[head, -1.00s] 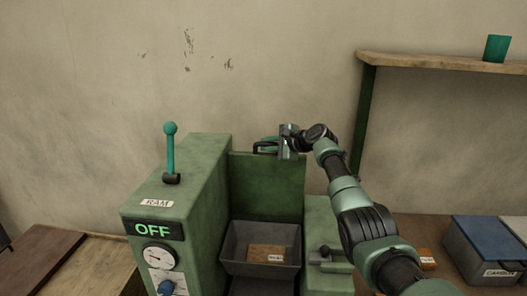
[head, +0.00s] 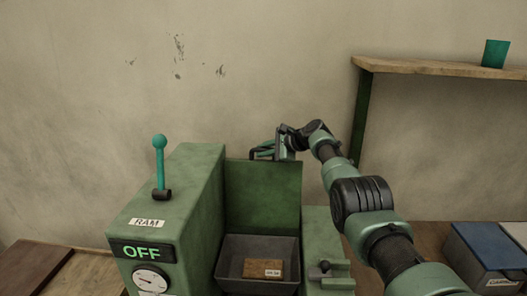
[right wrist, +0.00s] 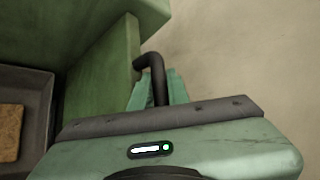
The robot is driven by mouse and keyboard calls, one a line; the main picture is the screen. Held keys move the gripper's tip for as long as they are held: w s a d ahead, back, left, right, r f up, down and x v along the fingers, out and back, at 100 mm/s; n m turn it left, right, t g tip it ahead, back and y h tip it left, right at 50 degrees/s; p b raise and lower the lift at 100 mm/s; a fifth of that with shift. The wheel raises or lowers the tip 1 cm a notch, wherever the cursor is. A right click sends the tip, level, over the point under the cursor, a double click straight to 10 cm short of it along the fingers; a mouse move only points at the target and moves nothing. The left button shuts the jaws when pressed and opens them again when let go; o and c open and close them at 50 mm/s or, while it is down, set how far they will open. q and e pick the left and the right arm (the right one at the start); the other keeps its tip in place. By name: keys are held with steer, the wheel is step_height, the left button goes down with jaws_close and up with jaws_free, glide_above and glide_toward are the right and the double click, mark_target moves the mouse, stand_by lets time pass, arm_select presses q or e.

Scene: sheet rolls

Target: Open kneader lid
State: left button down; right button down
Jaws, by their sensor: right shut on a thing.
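The kneader (head: 165,205) is a green machine with a dark trough (head: 240,280) that lies open to view, a brown labelled block (head: 263,268) inside it. Its lid (head: 264,195) stands upright behind the trough. A black handle (head: 262,152) sits at the lid's top edge. My right gripper (head: 278,150) is at that handle, shut on it. In the right wrist view the black handle (right wrist: 153,68) runs from the green lid (right wrist: 105,65) down to the jaws. My left gripper is not in view.
A teal ram lever (head: 159,165) stands on the kneader's left housing, above a panel reading OFF (head: 142,251). Blue and white-topped bins (head: 485,250) stand at the lower right.

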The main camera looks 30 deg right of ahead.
steer(key=shift+r, duration=0.15)
steer(key=c, duration=1.4)
jaws_free()
steer(key=shift+o, duration=0.2)
steer(key=shift+s+f, duration=0.1)
steer(key=shift+f, duration=0.25)
steer(key=shift+p+v, duration=0.45)
steer(key=shift+v, duration=0.4)
steer(key=b+v, duration=0.1)
steer(key=v, duration=0.5)
steer(key=shift+r+b, duration=0.35)
steer(key=shift+r, duration=0.05)
